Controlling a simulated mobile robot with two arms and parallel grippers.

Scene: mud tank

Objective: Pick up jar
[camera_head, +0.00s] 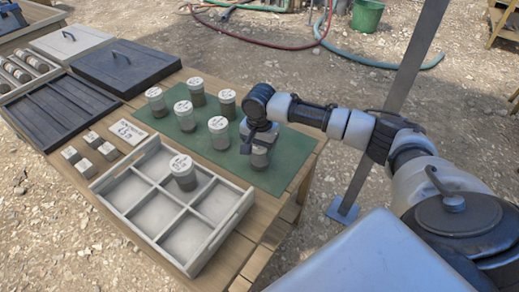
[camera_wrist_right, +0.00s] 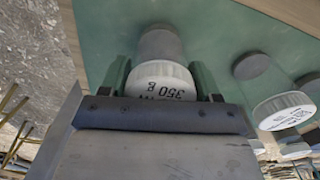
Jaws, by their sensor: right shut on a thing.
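My right gripper (camera_head: 258,138) reaches in from the right over the green mat (camera_head: 285,178) and is shut on a grey jar (camera_head: 260,158) near the mat's right side. In the right wrist view the gripper (camera_wrist_right: 163,84) has a finger on each side of this jar (camera_wrist_right: 160,45), whose white lid reads 350. I cannot tell whether the jar's base still touches the mat. Other white-lidded grey jars stand on the mat, such as one close by on the left (camera_head: 219,133). One jar (camera_head: 184,173) stands in a compartment of the divided tray. My left gripper is out of view.
The divided tray (camera_head: 205,255) lies in front of the mat, its other compartments empty. Small blocks (camera_head: 90,139) and a label card (camera_head: 129,131) lie to its left. A metal post (camera_head: 385,130) rises right of the table.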

